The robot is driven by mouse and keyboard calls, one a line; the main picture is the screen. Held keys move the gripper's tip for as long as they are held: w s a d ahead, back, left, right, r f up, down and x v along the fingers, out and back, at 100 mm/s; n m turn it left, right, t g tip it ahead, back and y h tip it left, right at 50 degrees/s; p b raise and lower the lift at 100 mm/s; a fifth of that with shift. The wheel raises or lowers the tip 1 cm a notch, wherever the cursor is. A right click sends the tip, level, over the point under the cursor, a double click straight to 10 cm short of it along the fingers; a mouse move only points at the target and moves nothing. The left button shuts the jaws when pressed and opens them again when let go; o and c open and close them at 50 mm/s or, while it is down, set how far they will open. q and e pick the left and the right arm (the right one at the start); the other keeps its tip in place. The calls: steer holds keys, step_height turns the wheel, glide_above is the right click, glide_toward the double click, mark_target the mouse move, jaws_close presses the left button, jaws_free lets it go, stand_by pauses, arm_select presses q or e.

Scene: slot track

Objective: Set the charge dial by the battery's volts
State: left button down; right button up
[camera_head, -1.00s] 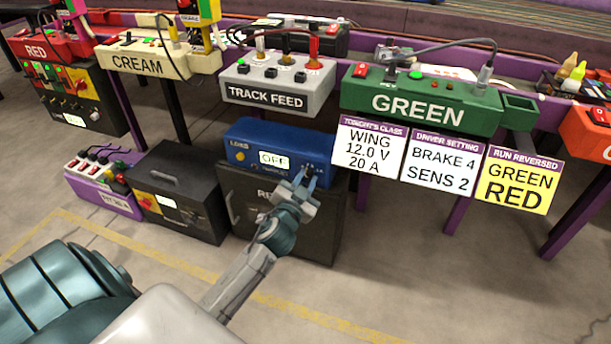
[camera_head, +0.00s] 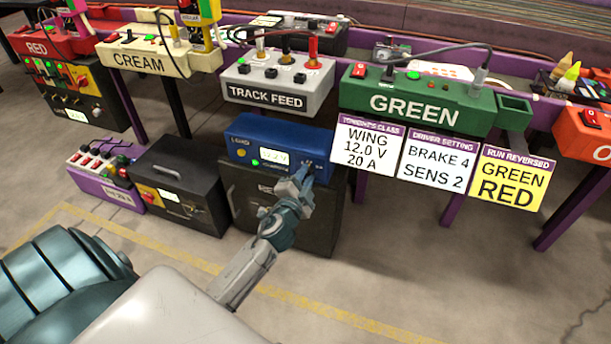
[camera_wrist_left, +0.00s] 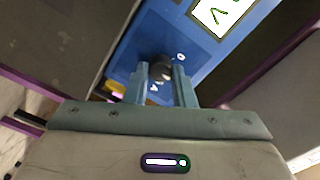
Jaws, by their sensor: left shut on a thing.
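The blue charger (camera_head: 290,137) sits on a black box below the table edge. Its white display (camera_head: 274,156) is lit, but its reading is too small to make out surely; a green light glows beside it. My left gripper (camera_head: 306,173) is at the right end of the charger's front. In the left wrist view its fingers stand either side of a dark round dial (camera_wrist_left: 161,66) and are shut on it. The dial's pointer and most of its marks are hidden. I cannot pick out the battery for certain. My right gripper is not in view.
A grey track feed box (camera_head: 275,85) and a green driver box (camera_head: 420,105) stand above on the table. Cards (camera_head: 365,146) hang right of the charger, one reading wing, 12.0 V, 20 A. A black case (camera_head: 175,190) stands left. The floor in front is clear.

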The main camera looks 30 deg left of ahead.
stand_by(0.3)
arm_select(q)
steer(key=c, duration=1.3)
jaws_free()
steer(key=shift+o, duration=0.2)
steer(key=v, duration=1)
steer(key=shift+s, duration=0.4)
steer(key=shift+d, duration=0.1)
